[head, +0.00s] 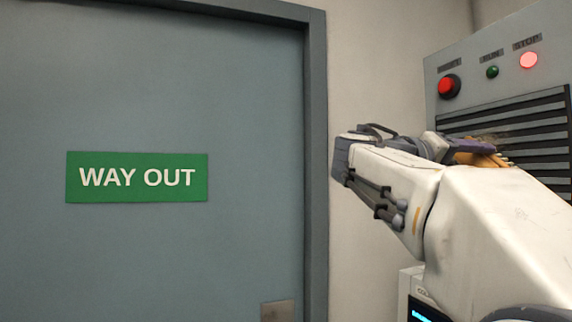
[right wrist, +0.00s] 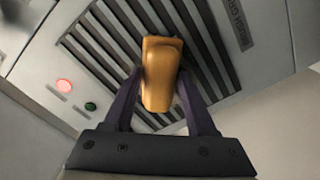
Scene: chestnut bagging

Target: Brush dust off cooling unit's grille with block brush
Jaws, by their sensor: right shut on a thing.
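The cooling unit (head: 434,82) stands at the right of the head view, with a grille (head: 558,150) of dark horizontal slots. The grille (right wrist: 88,45) fills much of the right wrist view. A small brownish patch on the slats near the brush may be dust. My right gripper (right wrist: 160,88) is shut on the orange-brown block brush (right wrist: 162,75), which is in front of the grille. In the head view the brush (head: 480,159) is partly hidden by my right arm. Its bristles are hidden, and I cannot tell whether they touch the slats. My left gripper is out of view.
Above the grille are a red button (head: 449,86), a green lamp (head: 492,72) and a lit red lamp (head: 529,60). A label (right wrist: 238,24) is beside the grille. A grey door (head: 180,80) with a green WAY OUT sign (head: 137,177) is at left.

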